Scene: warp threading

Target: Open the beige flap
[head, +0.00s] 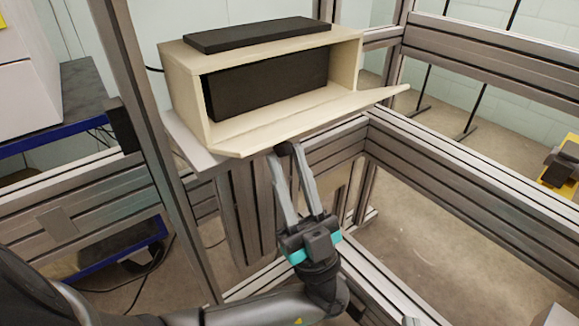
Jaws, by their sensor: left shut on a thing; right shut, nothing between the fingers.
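The beige flap (312,121) is the long front panel of a beige box (186,95). It is hinged along the box's lower front edge and is folded down and outward, tilted, so the box front stands open. My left gripper (284,150) reaches up from below, its fingertips at the flap's outer edge near the middle. It is shut on a small dark part there, which looks like the flap's knob; the fingertips partly hide it. My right gripper is not in view.
A black block (268,84) fills much of the box, and a flat black slab (257,34) lies on top. Metal profile beams (480,185) run below and right of the box. A metal post (160,150) stands left of it. A yellow item (560,172) is at far right.

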